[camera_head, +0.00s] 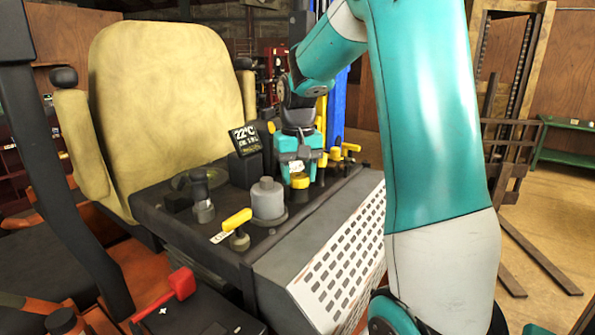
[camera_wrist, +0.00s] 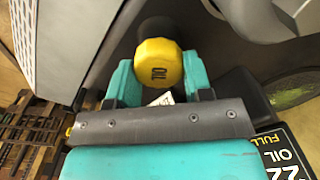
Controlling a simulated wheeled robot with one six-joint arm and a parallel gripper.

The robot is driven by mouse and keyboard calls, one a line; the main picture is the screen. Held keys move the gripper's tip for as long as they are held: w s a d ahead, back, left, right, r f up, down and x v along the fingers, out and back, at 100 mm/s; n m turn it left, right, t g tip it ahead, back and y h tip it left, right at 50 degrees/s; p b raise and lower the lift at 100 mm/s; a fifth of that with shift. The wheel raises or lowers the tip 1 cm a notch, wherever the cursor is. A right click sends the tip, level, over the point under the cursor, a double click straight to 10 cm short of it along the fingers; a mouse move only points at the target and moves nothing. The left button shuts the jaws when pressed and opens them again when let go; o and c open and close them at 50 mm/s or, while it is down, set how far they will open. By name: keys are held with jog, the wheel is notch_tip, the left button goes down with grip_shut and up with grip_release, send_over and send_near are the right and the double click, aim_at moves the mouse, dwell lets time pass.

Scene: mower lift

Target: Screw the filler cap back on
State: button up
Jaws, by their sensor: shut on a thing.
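The yellow filler cap (camera_wrist: 158,62), marked OIL, is between the two teal fingers of my gripper (camera_wrist: 159,68) in the wrist view. My gripper is shut on it. A dark round shape (camera_wrist: 158,29) shows just beyond the cap; I cannot tell whether the cap is seated on a neck there. In the head view, my gripper (camera_head: 298,163) points down over the console (camera_head: 205,228), with the yellow cap (camera_head: 300,181) low at its fingertips. The underside of the cap and any thread are hidden.
A grey capped cylinder (camera_head: 268,198) and a yellow-handled lever (camera_head: 237,222) stand left of my gripper. A small 22°C display (camera_head: 245,139) is close behind. Several yellow knobs (camera_head: 348,147) stand close on the right. A yellow seat (camera_head: 160,95) is at the back left.

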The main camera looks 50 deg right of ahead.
jog(key=m, duration=0.2)
jog(key=shift+m, duration=0.3)
jog(key=shift+s+d+r+m+p, duration=0.15)
jog(key=shift+m+p, duration=0.2)
jog(key=shift+m, duration=0.65)
jog(key=m, duration=0.4)
jog(key=shift+p, duration=0.35)
jog(key=o, duration=1)
